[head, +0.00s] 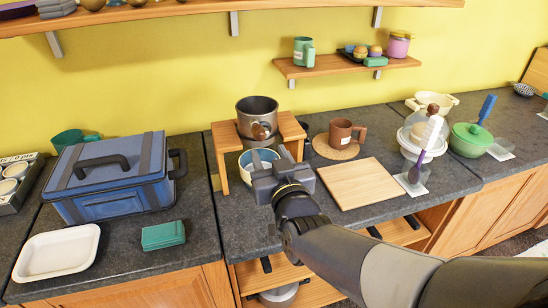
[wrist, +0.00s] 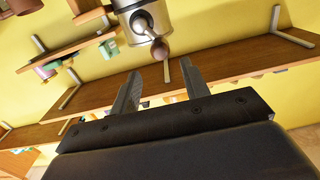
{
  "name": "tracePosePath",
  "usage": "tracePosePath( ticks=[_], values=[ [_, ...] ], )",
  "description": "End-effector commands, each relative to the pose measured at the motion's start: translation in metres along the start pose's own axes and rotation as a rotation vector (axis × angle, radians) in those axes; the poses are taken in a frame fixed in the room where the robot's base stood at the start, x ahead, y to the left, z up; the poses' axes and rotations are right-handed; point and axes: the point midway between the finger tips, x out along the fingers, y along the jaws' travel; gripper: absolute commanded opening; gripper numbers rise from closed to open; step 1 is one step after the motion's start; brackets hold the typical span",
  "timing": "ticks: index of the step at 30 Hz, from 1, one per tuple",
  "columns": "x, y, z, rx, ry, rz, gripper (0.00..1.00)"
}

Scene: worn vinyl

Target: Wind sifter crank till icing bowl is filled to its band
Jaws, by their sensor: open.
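The grey metal sifter (head: 257,110) stands upright in a wooden stand (head: 292,128). Its crank has a brown knob (head: 259,131) on the near side; the knob (wrist: 160,49) and sifter body (wrist: 156,20) also show in the wrist view. The icing bowl (head: 247,165), white and blue, sits under the sifter, partly hidden by my gripper (head: 268,164). Its fill level and band cannot be made out. In the wrist view my gripper (wrist: 161,74) is open and empty, with the knob beyond the fingertips, roughly in line with the gap, apart from them.
A blue toolbox-like case (head: 112,175) stands left of the stand. A wooden board (head: 357,183) and a brown mug (head: 345,134) on a round mat are to the right. A wall shelf (head: 345,66) hangs above. A white tray (head: 56,250) lies front left.

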Motion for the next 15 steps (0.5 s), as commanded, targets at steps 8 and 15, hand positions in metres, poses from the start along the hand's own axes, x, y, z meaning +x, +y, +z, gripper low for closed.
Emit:
tracePosePath(
  ticks=[8,15],
  values=[
    [0.029,0.000,0.000,0.000,-0.002,0.000,0.44],
    [0.053,0.001,0.000,0.000,-0.002,0.001,0.44]
  ],
)
